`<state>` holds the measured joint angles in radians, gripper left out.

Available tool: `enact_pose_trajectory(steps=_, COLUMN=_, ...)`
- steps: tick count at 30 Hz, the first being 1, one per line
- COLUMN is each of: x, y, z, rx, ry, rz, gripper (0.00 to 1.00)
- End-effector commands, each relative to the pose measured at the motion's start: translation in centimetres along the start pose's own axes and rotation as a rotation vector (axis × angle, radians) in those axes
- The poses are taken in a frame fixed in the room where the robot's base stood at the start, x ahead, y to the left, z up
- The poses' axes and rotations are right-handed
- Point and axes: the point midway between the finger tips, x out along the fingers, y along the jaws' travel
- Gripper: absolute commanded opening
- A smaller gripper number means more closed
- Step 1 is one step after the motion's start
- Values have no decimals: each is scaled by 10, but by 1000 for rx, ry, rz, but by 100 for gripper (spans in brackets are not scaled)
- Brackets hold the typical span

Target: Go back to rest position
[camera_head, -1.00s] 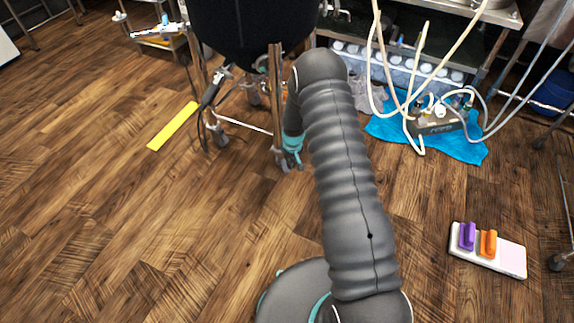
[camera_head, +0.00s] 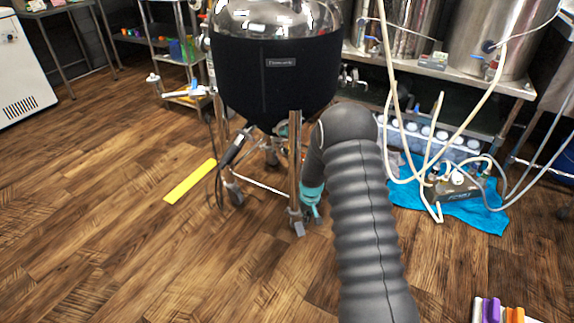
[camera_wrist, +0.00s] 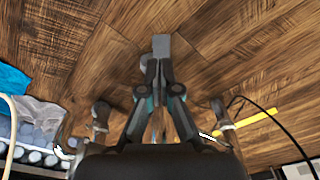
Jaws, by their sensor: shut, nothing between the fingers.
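My gripper (camera_wrist: 157,62) shows in the wrist view with its fingers together and nothing held between them. Wooden floor fills the background behind the fingertips. In the head view my grey ribbed arm reaches up from the bottom and bends down at its top. Only a teal and grey part of my gripper (camera_head: 312,200) shows there, low beside a leg of the black-jacketed tank; its fingertips cannot be made out. I cannot tell whether it touches the leg.
The black-jacketed steel tank (camera_head: 275,80) stands on wheeled legs behind my arm. A pump (camera_head: 455,187) with hoses lies on a blue cloth (camera_head: 480,215) at right. A yellow strip (camera_head: 190,181) lies on the floor. A board with purple and orange clips (camera_head: 491,309) is at bottom right.

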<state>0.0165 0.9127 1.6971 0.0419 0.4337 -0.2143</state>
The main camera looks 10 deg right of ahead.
Motion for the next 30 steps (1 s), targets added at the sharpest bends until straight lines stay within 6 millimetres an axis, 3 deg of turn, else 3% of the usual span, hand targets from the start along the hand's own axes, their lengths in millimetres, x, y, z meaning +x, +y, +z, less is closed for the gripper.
enact_pose_trajectory(steps=6, x=0, y=-2, z=8, rx=28, ry=-35, rz=-7, gripper=0)
enact_pose_trajectory(steps=11, x=7, y=-9, z=52, rx=59, ry=-151, rz=-23, gripper=0)
enact_pose_trajectory(steps=15, x=-23, y=-15, z=83, rx=86, ry=-217, rz=-29, gripper=0)
enact_pose_trajectory(steps=20, x=-64, y=-19, z=101, rx=104, ry=-241, rz=-29, gripper=0)
enact_pose_trajectory(steps=30, x=-180, y=-29, z=144, rx=139, ry=-218, rz=-18, gripper=0)
